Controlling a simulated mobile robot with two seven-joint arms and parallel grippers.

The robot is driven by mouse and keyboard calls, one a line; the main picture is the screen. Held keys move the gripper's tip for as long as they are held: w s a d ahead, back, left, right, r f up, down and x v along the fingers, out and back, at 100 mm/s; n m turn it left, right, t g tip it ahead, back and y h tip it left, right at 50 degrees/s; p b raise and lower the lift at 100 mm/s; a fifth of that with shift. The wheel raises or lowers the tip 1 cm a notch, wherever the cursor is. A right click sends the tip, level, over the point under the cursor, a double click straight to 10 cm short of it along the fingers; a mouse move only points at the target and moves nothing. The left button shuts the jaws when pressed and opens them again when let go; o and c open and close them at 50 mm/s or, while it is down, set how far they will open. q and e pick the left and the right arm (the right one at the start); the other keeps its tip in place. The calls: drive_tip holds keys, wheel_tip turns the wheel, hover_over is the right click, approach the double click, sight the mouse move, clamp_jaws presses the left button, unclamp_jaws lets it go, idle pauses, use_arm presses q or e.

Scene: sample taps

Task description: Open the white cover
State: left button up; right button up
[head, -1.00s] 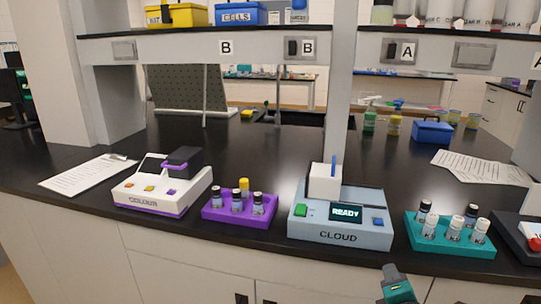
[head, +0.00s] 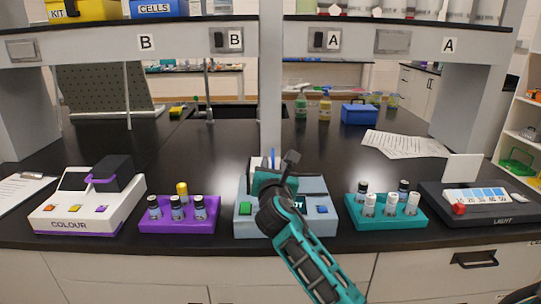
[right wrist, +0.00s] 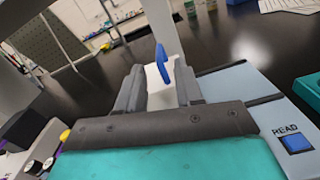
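The white cover (head: 256,163) with its blue tab (head: 273,155) stands on the pale blue CLOUD device (head: 243,222), mostly hidden behind my right gripper (head: 275,172) in the head view. In the right wrist view, the white cover (right wrist: 159,92) shows between the two grey fingers of my right gripper (right wrist: 157,88), with the blue tab (right wrist: 161,62) rising above them. The fingers are apart; contact with the cover cannot be made out. My left gripper is not in view.
A purple rack (head: 180,222) of vials stands left of the CLOUD device, with the COLOUR device (head: 75,212) beyond. A teal rack (head: 385,220) and the LIGHT device (head: 487,212) with an upright white panel (head: 463,168) are to the right. A post (head: 270,90) rises behind.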

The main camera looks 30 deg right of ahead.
sight(273, 159)
drive_tip(key=shift+b+x, duration=0.35)
drive_tip(key=shift+x, duration=3.2)
drive_tip(key=shift+c, duration=0.5)
clamp_jaws()
drive_tip(key=shift+a, duration=0.1)
